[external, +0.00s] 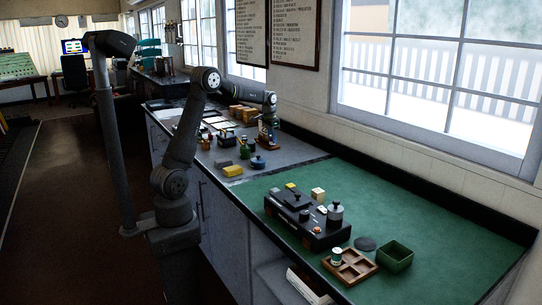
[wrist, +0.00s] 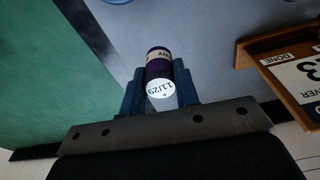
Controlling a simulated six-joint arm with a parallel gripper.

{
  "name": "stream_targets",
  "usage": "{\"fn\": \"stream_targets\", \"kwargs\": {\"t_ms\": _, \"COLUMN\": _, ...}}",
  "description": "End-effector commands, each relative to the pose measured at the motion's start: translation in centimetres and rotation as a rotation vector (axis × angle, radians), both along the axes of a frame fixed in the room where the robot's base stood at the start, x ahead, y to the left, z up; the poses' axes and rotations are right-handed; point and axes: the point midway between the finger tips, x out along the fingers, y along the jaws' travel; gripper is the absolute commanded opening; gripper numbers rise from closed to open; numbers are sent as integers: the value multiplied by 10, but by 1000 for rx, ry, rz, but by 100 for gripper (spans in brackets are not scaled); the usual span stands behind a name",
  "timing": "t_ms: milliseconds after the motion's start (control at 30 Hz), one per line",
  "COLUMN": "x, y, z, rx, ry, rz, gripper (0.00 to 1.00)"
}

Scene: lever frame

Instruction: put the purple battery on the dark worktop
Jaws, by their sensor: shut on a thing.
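The purple battery (wrist: 158,71) is between the fingers of my gripper (wrist: 160,98) in the wrist view, with a pale printed band and a white end marked 11/29 facing the camera. My gripper is shut on it. The dark worktop (wrist: 215,45) shows grey behind the battery; I cannot tell whether the battery touches it. In the external view my gripper (external: 268,125) is over the far part of the dark worktop (external: 290,155), near the wall. The battery is too small to make out there.
A wooden-framed calendar block (wrist: 262,62) stands close on the right in the wrist view. A green mat (wrist: 50,85) borders the worktop. A yellow block (external: 232,170) and a blue pot (external: 258,162) stand nearby; a black device (external: 300,218) sits on the mat.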

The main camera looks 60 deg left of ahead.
Motion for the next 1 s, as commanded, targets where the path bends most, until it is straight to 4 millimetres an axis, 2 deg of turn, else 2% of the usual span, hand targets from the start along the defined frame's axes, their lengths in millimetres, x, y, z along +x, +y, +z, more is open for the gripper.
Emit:
{"fn": "stream_targets", "kwargs": {"t_ms": 33, "x": -3, "y": 29, "z": 11, "rx": 1, "ry": -4, "rz": 36, "gripper": 0}}
{"fn": "stream_targets", "kwargs": {"t_ms": 200, "x": -21, "y": 111, "z": 44, "rx": 2, "ry": -3, "rz": 134, "gripper": 0}}
{"fn": "stream_targets", "kwargs": {"t_ms": 300, "x": -37, "y": 152, "z": 61, "rx": 1, "ry": -3, "rz": 185, "gripper": 0}}
{"fn": "stream_targets", "kwargs": {"t_ms": 433, "x": -55, "y": 191, "z": 79, "rx": 1, "ry": -2, "rz": 232, "gripper": 0}}
{"fn": "stream_targets", "kwargs": {"t_ms": 500, "x": -63, "y": 204, "z": 85, "rx": 2, "ry": -2, "rz": 250, "gripper": 0}}
{"fn": "stream_targets", "kwargs": {"t_ms": 667, "x": -72, "y": 219, "z": 88, "rx": 0, "ry": 0, "rz": 269, "gripper": 0}}
{"fn": "stream_targets", "kwargs": {"t_ms": 767, "x": -74, "y": 220, "z": 73, "rx": -2, "ry": 3, "rz": 271, "gripper": 0}}
{"fn": "stream_targets", "kwargs": {"t_ms": 1000, "x": -74, "y": 219, "z": 10, "rx": -2, "ry": 4, "rz": 270, "gripper": 0}}
